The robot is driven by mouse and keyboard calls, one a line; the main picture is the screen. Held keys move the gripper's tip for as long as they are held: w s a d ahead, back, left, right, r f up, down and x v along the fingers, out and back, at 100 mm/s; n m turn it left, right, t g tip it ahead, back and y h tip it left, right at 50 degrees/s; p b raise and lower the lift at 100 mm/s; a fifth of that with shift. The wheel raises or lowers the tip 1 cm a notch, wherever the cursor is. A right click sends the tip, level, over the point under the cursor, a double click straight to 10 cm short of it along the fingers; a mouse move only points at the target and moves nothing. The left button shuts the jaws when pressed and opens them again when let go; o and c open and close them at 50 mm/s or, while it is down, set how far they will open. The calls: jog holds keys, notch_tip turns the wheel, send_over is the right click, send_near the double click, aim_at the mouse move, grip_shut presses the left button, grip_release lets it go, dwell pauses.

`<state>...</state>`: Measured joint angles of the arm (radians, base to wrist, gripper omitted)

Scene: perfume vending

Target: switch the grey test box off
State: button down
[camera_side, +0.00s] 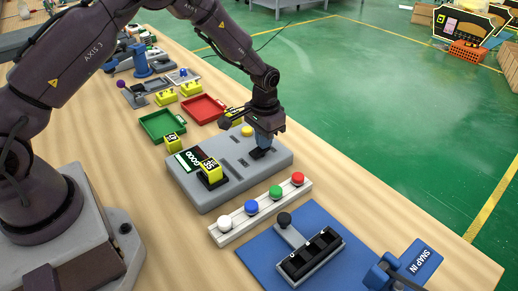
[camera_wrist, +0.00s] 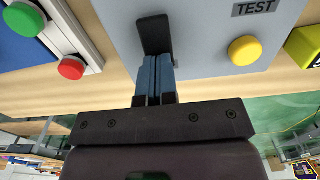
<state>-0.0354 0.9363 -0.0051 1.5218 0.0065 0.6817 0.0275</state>
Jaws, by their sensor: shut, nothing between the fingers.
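The grey test box (camera_side: 232,188) sits on the wooden table in the side view, and its top fills the upper right of the wrist view (camera_wrist: 215,50). A black lever-like piece (camera_wrist: 153,36) on the box lies right at my fingertips. My gripper (camera_side: 263,146) is over the far right part of the box, its blue fingers pointing down and shut together with nothing between them. In the wrist view the fingertips (camera_wrist: 158,57) meet or overlap the black piece; I cannot tell if they press it. A yellow button (camera_wrist: 244,51) is by the TEST label (camera_wrist: 255,8).
A yellow-black block (camera_side: 210,173) stands on the box beside a GOOD display (camera_side: 190,158). A rail with white, blue, green and red buttons (camera_side: 262,209) lies in front. A blue mat (camera_side: 262,258) holds a black fixture. Green (camera_side: 160,125) and red trays (camera_side: 203,109) lie behind.

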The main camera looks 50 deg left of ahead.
aim_at(252, 155)
jog(key=shift+s+f, duration=0.1)
jog(key=shift+f, duration=0.2)
jog(key=shift+r, duration=3.55)
jog(key=shift+s+f, duration=0.1)
jog(key=shift+s, duration=0.1)
jog(key=s, duration=0.3)
jog(key=shift+s+d+r+g, duration=0.1)
jog(key=shift+s+r+g, duration=0.1)
jog(key=shift+g, duration=0.2)
jog(key=s+d+r+t, duration=0.1)
jog(key=s+r+t, duration=0.5)
jog(key=s+r, duration=1.6)
jog(key=shift+s+d+r, duration=0.15)
jog(key=shift+s+r, duration=0.1)
jog(key=shift+s, duration=0.4)
